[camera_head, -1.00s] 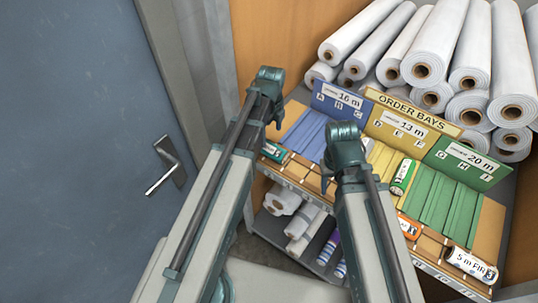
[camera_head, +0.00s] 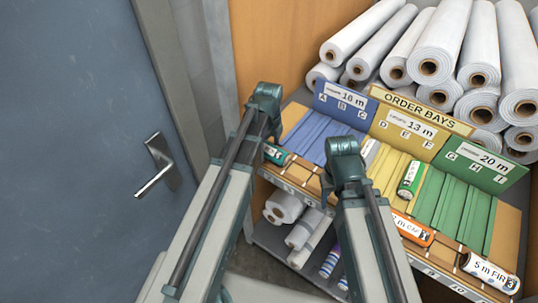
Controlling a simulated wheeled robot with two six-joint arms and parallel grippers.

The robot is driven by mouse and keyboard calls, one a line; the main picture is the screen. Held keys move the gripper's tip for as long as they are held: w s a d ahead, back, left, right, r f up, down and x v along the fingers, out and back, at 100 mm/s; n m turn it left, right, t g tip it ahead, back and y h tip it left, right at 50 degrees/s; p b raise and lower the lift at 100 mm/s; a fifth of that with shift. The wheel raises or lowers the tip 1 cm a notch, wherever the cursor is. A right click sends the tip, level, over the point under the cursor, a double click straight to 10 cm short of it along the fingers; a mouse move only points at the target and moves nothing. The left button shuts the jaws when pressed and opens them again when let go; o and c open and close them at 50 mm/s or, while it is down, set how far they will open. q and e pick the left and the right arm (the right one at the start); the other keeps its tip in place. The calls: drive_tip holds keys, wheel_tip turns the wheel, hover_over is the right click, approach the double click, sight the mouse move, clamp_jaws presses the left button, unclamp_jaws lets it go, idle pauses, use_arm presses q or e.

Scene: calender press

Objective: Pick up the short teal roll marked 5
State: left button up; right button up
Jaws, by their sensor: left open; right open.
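A short teal roll (camera_head: 277,155) lies at the left end of the front ledge of the order-bay rack. Its end label is partly hidden, and I cannot clearly read its mark. My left gripper (camera_head: 272,130) is open and empty, just above and in front of this roll in the picture, apart from it. My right gripper (camera_head: 330,180) is open and empty, in front of the blue and yellow bays; its fingers are mostly hidden behind its own body.
A green roll (camera_head: 411,179) lies in the yellow-green bays. An orange roll (camera_head: 412,230) and a white-labelled roll (camera_head: 489,272) lie on the front ledge. Large white rolls (camera_head: 445,50) are stacked behind. White rolls (camera_head: 284,207) sit on the lower shelf. A blue door (camera_head: 80,150) stands left.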

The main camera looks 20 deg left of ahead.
use_arm(q)
drive_tip(key=shift+r, duration=0.1)
drive_tip(key=shift+c, duration=0.3)
drive_tip(key=c, duration=1.4)
drive_tip(key=shift+c, duration=0.2)
